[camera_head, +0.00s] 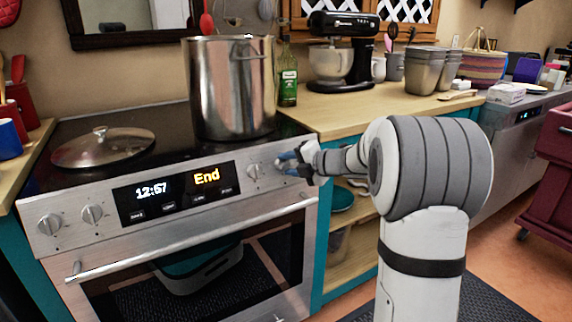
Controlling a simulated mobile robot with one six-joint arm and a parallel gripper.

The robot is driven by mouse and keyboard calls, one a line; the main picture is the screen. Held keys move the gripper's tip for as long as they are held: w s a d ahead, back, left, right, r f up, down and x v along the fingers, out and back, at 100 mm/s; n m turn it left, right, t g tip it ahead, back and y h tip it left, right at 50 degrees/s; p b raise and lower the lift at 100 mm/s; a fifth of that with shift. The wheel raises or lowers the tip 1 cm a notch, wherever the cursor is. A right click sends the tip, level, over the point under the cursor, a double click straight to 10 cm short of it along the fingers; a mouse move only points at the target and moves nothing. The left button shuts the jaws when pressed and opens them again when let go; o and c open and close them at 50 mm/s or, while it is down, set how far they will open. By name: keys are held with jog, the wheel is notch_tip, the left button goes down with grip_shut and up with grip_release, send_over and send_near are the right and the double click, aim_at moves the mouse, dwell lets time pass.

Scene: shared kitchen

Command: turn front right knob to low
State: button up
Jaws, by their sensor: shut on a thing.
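The stove's front panel has knobs on both sides of its display. The far-right knob (280,163) is mostly hidden by my gripper (287,162), whose bluish fingertips are closed around it. My gripper reaches in from the right, with the arm's large joint at the right of the view. Another knob (254,171) sits just left of the gripper and is clear of it. The held knob's pointer and setting are hidden.
A tall steel pot (230,90) stands at the cooktop's back right, and a glass lid (103,147) lies at left. The oven door handle (190,240) runs below the panel. A wooden counter (360,112) with a mixer (343,50) is to the right.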

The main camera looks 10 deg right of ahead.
jog(key=shift+s+a+f, duration=0.1)
jog(key=shift+f, duration=0.2)
jog(key=o, duration=1)
jog(key=shift+r, duration=0.2)
jog(key=shift+s+d+r, duration=0.2)
jog(key=shift+d, duration=0.1)
jog(key=p+v, duration=0.1)
jog(key=v, duration=0.6)
jog(key=shift+p, duration=0.4)
jog(key=shift+f, duration=0.1)
